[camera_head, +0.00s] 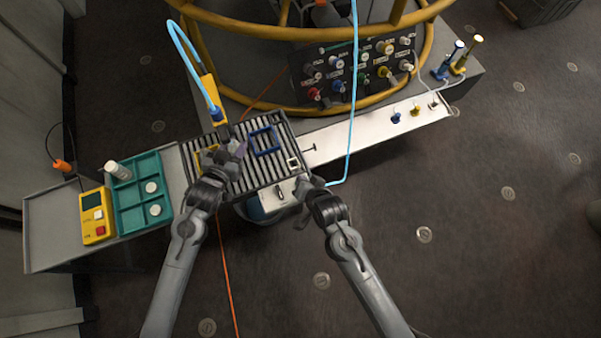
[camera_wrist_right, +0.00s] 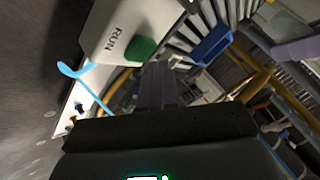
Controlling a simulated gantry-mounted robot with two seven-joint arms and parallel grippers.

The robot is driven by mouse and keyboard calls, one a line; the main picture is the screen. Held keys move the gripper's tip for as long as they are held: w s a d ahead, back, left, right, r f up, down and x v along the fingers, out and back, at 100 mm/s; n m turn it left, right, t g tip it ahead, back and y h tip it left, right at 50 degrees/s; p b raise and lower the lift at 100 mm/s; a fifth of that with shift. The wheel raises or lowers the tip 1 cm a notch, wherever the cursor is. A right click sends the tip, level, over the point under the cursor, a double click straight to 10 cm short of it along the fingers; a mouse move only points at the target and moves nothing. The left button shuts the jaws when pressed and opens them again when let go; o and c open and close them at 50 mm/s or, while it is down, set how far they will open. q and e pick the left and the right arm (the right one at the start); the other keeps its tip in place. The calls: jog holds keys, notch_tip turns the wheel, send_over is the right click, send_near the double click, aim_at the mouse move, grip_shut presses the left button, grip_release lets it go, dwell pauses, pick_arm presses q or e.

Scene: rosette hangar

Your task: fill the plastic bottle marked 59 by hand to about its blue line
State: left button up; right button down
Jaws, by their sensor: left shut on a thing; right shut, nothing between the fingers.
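A pale purple cylinder (camera_wrist_right: 297,48) at the right edge of the right wrist view may be the same bottle. The number 59, the blue line and any liquid level cannot be made out. A blue hose ends in a nozzle (camera_head: 215,114) just above and left of the bottle. My right gripper (camera_head: 306,184) is shut and empty. In the right wrist view its fingers (camera_wrist_right: 158,85) point towards a green button (camera_wrist_right: 141,48) on a white box marked RUN.
A blue frame (camera_head: 265,141), a yellow frame (camera_head: 205,158) and a small white frame (camera_head: 293,162) lie on the grate. A teal tray (camera_head: 133,219) and a yellow meter (camera_head: 95,216) stand left. A control panel (camera_head: 352,72) and yellow rails are behind.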

jog(key=shift+f, duration=0.35)
jog(key=shift+f, duration=0.45)
dwell(2.2)
jog(key=shift+r, duration=0.9)
jog(key=shift+r, duration=2.5)
jog(key=shift+r, duration=0.1)
jog(key=shift+r, duration=2.9)
pick_arm(q)
jog(key=shift+s, duration=0.1)
pick_arm(e)
jog(key=shift+r, duration=0.1)
